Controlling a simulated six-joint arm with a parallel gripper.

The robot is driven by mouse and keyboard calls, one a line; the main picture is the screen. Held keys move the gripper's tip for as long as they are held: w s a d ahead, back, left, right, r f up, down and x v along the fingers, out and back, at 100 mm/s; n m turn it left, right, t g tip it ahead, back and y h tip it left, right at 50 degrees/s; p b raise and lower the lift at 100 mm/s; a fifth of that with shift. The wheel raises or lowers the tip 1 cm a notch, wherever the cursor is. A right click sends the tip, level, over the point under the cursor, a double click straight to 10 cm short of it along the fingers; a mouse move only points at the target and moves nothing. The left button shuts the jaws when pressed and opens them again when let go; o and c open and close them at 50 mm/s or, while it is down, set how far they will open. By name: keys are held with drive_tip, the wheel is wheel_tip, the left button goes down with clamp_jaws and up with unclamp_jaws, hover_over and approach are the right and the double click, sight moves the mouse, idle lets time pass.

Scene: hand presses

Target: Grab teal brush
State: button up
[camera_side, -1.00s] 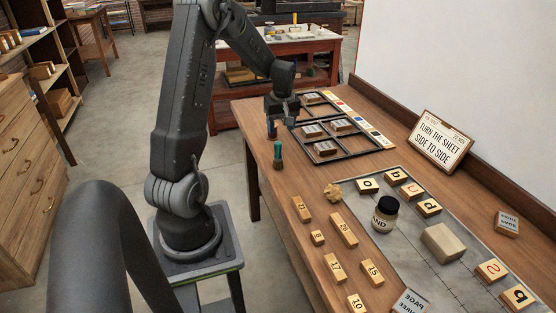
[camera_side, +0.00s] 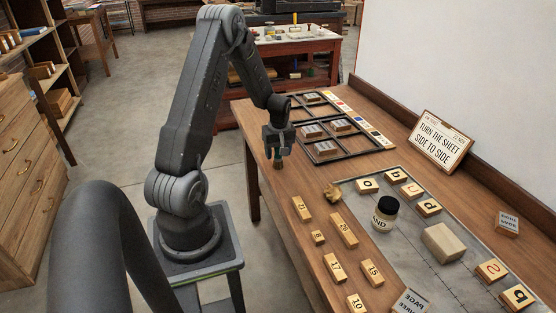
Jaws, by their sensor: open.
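The teal brush (camera_side: 278,163) stands upright near the left edge of the wooden table (camera_side: 288,235).
A black divided frame (camera_side: 351,155) with grey blocks lies behind to the right. A sign (camera_side: 441,139) leans at the back right. Bare tabletop surrounds the brush.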

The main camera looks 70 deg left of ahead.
drive_tip(key=shift+c, duration=0.2)
drive_tip(key=c, duration=1)
